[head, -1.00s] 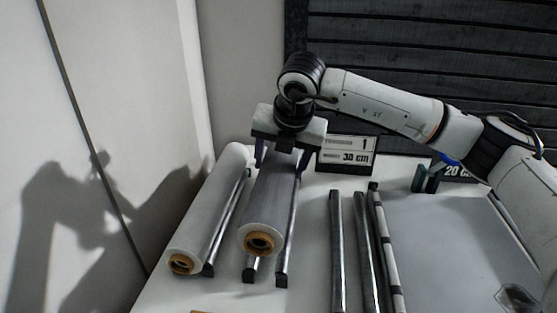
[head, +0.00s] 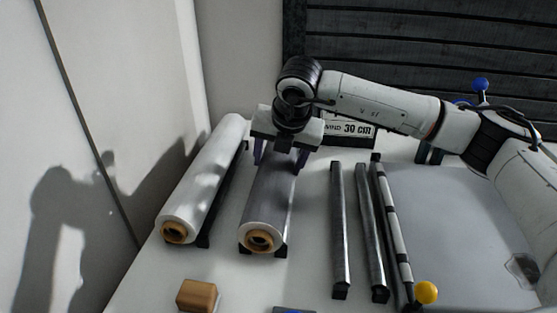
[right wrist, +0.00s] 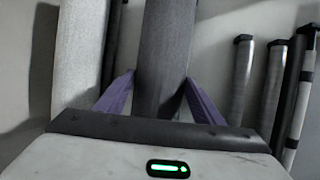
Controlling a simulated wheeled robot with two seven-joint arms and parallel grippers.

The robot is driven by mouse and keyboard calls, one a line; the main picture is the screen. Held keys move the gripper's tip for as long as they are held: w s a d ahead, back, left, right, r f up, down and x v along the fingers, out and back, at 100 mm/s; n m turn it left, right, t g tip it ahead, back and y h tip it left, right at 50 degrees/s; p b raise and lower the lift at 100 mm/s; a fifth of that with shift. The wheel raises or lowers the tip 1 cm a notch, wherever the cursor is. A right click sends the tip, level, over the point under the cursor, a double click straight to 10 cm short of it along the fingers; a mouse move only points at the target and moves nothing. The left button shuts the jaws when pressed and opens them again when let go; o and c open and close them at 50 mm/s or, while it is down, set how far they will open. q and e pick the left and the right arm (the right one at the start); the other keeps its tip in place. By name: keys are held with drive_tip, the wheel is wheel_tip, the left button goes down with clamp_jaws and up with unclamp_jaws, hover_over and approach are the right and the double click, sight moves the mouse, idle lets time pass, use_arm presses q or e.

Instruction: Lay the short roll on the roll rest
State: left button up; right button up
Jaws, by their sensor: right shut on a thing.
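The short grey roll (head: 270,200), with a brown core at its near end, lies lengthwise over a pair of dark metal rails, the roll rest (head: 281,251). The roll looks down on the rails, though contact along its length is hidden. My right gripper (head: 277,157) is shut on the roll's far part from above, its purple fingers on either side. In the right wrist view the grey roll (right wrist: 163,60) runs between the two fingers (right wrist: 158,100). My left gripper is out of view.
A longer white roll (head: 200,180) lies on rails close to the left. Two bare rails (head: 341,230) and a banded bar (head: 395,235) lie to the right, beside a grey sheet (head: 455,230). A wooden block (head: 197,295) and yellow knob (head: 426,292) are in front.

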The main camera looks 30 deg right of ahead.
drive_tip(key=shift+r, duration=0.1)
drive_tip(key=o, duration=1.5)
drive_tip(key=v, duration=1)
drive_tip(key=shift+s+r, duration=0.1)
drive_tip(key=shift+r, duration=0.05)
drive_tip(key=shift+r, duration=0.1)
